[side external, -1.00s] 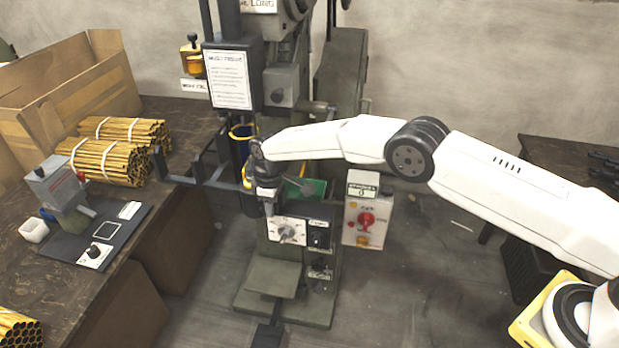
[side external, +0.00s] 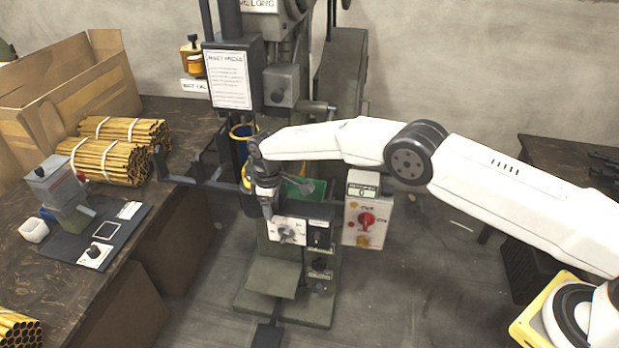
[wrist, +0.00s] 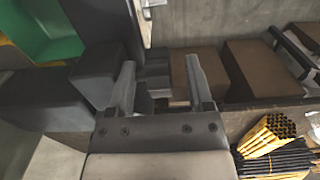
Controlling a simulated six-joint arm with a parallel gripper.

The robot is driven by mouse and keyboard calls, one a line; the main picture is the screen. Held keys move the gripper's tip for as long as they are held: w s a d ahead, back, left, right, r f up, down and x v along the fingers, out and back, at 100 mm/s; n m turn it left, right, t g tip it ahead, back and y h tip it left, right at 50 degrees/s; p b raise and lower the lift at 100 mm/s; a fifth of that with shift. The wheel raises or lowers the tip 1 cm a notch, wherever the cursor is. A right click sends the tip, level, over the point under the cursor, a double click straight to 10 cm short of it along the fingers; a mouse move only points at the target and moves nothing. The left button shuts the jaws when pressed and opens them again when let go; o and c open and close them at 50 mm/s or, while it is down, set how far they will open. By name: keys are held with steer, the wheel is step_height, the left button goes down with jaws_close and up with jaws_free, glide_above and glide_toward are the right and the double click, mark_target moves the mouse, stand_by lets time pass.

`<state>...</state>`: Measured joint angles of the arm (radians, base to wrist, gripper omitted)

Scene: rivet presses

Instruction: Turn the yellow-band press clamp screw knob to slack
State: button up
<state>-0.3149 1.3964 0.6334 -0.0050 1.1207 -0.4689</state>
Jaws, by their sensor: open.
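The press (side external: 290,280) stands on the floor at the middle of the side view, with a dial panel (side external: 287,231) on its front. Yellow shows behind my wrist at its upper left; I cannot tell whether it is the band. I cannot make out the clamp screw knob for certain in either view. My gripper (side external: 268,213) points down beside the upper left of the dial panel. In the wrist view my gripper (wrist: 162,82) is open, its two fingers apart with nothing held. A dark block (wrist: 97,75) lies close beside the left finger.
A grey lever lies over a green tray (side external: 315,187) behind the panel. A control box with a red knob (side external: 367,219) stands to the right. The workbench (side external: 150,235) at left holds tube bundles (side external: 105,160) and a small bench device (side external: 58,184).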

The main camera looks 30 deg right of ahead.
steer(key=shift+r, duration=1.45)
steer(key=s+d+r, duration=0.3)
steer(key=s+r, duration=0.7)
steer(key=s, duration=0.3)
steer(key=shift+s+d, duration=0.3)
steer(key=shift+d, duration=0.05)
steer(key=s+d+r+m+t, duration=0.2)
steer(key=s+d+m, duration=0.7)
steer(key=s+d, duration=0.7)
steer(key=shift+s+t, duration=0.4)
steer(key=shift+s, duration=1)
